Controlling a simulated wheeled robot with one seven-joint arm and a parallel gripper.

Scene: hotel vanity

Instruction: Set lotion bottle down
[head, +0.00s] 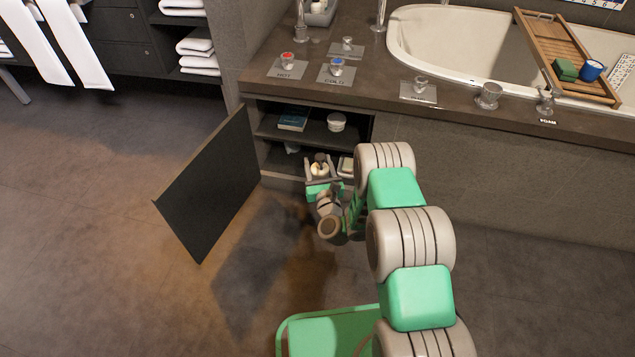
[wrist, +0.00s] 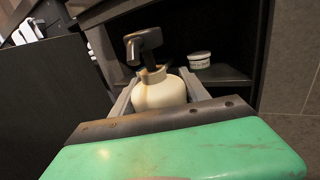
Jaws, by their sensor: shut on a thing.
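The lotion bottle (wrist: 160,93) is cream-white with a dark pump top, and it stands roughly upright between my gripper's fingers in the wrist view. In the head view the bottle (head: 319,170) is small, in front of the lower part of an open cabinet. My gripper (head: 321,170) is shut on it, at the cabinet opening. The gripper (wrist: 160,98) also shows in the wrist view, with a finger on each side of the bottle. The bottle's base is hidden, so I cannot tell whether it touches the lower shelf.
The cabinet door (head: 210,185) stands open at the left. The upper shelf (head: 313,132) holds a blue box (head: 293,120) and a white jar (head: 336,122). A pale item (head: 346,166) sits low, right of the gripper. The stone counter (head: 370,95) overhangs the opening.

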